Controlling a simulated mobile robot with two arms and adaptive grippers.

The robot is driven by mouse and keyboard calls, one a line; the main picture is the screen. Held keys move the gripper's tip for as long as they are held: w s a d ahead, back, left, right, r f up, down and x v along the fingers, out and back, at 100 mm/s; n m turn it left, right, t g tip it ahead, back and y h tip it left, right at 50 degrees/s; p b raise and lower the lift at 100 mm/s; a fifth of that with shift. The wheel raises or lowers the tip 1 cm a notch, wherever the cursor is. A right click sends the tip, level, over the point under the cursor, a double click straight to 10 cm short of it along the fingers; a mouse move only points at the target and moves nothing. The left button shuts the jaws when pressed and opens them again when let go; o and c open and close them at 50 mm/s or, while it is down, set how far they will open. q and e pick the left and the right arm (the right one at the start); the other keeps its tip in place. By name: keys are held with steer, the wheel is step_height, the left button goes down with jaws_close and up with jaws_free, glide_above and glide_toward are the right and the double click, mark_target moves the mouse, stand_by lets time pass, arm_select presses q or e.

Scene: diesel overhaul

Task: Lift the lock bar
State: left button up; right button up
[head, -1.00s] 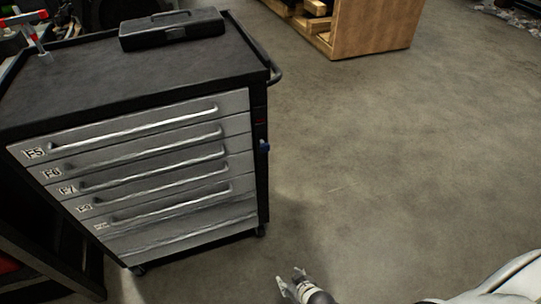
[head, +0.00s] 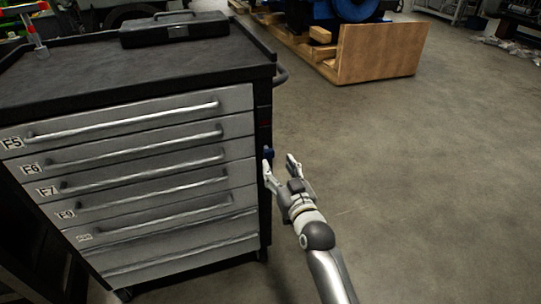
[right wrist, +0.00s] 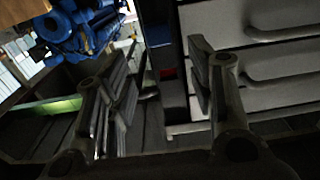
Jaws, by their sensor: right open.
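The lock bar (head: 264,122) is a narrow dark upright strip at the right front edge of the drawer cabinet (head: 150,145), with a small red mark and a blue piece (head: 268,153) on it. My right gripper (head: 279,163) is open and empty, with its fingertips by the blue piece. I cannot tell whether a finger touches the bar. My left gripper is in neither view.
A black case (head: 175,28) lies on the cabinet top. A push handle (head: 281,76) sticks out above the bar. A wooden crate (head: 378,52) with a blue engine stands behind. The floor (head: 430,180) to the right is clear.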

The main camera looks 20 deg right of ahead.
mark_target(270, 152)
steer(key=w, duration=0.5)
steer(key=shift+w+a+b, duration=0.1)
steer(key=shift+w+b, duration=0.3)
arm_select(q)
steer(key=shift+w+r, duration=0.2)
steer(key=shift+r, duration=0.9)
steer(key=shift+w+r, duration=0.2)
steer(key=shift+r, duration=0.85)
arm_select(e)
steer(key=shift+w, duration=0.85)
jaws_close()
